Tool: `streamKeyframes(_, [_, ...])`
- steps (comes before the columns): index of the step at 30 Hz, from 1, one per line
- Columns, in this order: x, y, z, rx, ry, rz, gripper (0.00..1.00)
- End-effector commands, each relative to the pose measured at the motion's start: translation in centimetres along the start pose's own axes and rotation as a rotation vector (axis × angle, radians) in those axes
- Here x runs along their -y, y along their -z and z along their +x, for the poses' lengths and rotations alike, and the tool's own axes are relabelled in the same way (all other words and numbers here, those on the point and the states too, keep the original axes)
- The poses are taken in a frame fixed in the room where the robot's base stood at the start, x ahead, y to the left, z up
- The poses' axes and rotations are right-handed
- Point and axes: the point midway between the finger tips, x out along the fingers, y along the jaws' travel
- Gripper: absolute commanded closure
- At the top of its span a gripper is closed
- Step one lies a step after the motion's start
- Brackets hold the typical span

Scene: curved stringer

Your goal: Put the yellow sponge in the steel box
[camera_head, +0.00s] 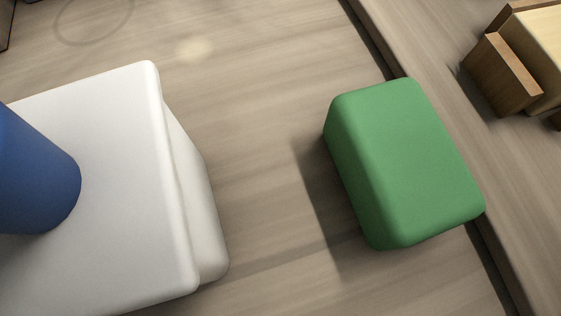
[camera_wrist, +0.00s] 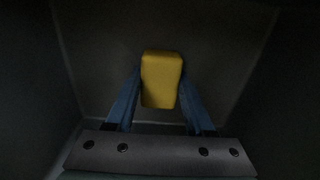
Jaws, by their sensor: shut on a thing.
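In the wrist view, my gripper (camera_wrist: 161,97) is shut on the yellow sponge (camera_wrist: 161,80), with one blue finger on each side of it. Dark grey walls (camera_wrist: 85,40) surround the gripper and sponge on the sides and beyond, like the inside of a box. I cannot tell whether the sponge touches the surface behind it. The head view shows neither the gripper, the sponge nor the steel box.
In the head view, a green block with rounded edges (camera_head: 405,160) stands on the wooden floor (camera_head: 265,120). A wooden piece of furniture (camera_head: 510,75) is at the top right.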

Motion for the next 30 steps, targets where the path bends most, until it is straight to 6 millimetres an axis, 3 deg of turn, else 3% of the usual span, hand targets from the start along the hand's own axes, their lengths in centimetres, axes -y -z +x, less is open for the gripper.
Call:
streamKeyframes(7, [0.0, 0.0, 0.2, 0.0, 0.0, 0.0, 0.98])
streamKeyframes(8, [0.0, 0.0, 0.2, 0.001, 0.0, 0.0, 0.45])
streamKeyframes(13, [0.0, 0.0, 0.1, 0.0, 0.0, 0.0, 0.16])
streamKeyframes(23, [0.0, 0.0, -0.2, -0.001, 0.0, 0.0, 0.16])
streamKeyframes(30, [0.0, 0.0, -4.4, -0.002, -0.001, 0.001, 0.16])
